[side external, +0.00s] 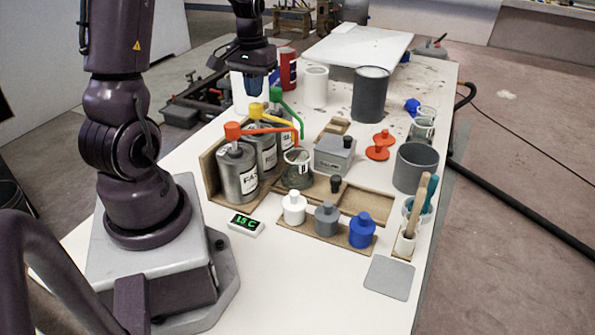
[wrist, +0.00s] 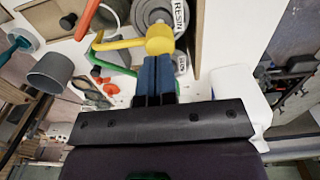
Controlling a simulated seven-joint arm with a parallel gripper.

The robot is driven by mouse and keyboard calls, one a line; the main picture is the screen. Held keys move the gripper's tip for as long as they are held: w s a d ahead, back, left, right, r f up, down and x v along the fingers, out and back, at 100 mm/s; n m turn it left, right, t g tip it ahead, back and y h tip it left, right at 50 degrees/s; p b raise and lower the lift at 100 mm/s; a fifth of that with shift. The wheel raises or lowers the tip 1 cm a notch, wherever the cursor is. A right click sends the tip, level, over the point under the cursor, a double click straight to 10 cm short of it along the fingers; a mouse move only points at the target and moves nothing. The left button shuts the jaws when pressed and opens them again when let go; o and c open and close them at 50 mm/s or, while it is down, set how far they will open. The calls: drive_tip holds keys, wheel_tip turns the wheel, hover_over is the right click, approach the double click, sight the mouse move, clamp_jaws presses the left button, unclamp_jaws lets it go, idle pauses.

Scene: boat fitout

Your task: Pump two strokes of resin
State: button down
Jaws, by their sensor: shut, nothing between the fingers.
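Three metal cans with pump heads stand in a wooden rack, with orange-red (side external: 234,131), yellow (side external: 256,110) and green (side external: 276,93) heads. In the wrist view a can labelled RESIN (wrist: 180,14) lies beyond the yellow head (wrist: 159,39), apparently under it. The front can's label (side external: 247,181) is partly readable as "FAS". A clear cup (side external: 297,172) stands near the spout ends. My gripper (side external: 258,92) is shut and empty, pointing down over the yellow head. Its blue fingertips (wrist: 154,60) overlap that head in the wrist view; I cannot tell whether they touch it.
A grey box (side external: 334,158), white, grey and blue lidded bottles (side external: 326,219) and a temperature display (side external: 245,224) stand nearby. A grey bucket (side external: 414,168), dark can (side external: 369,95) and white container (side external: 315,88) stand farther right and back. The front of the white bench is mostly clear.

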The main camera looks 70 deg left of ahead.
sight(256, 105)
drive_tip(key=shift+f, duration=2.35)
drive_tip(key=shift+r, duration=2.4)
drive_tip(key=shift+f, duration=0.1)
drive_tip(key=shift+f, duration=2.3)
drive_tip(key=shift+r, duration=2.45)
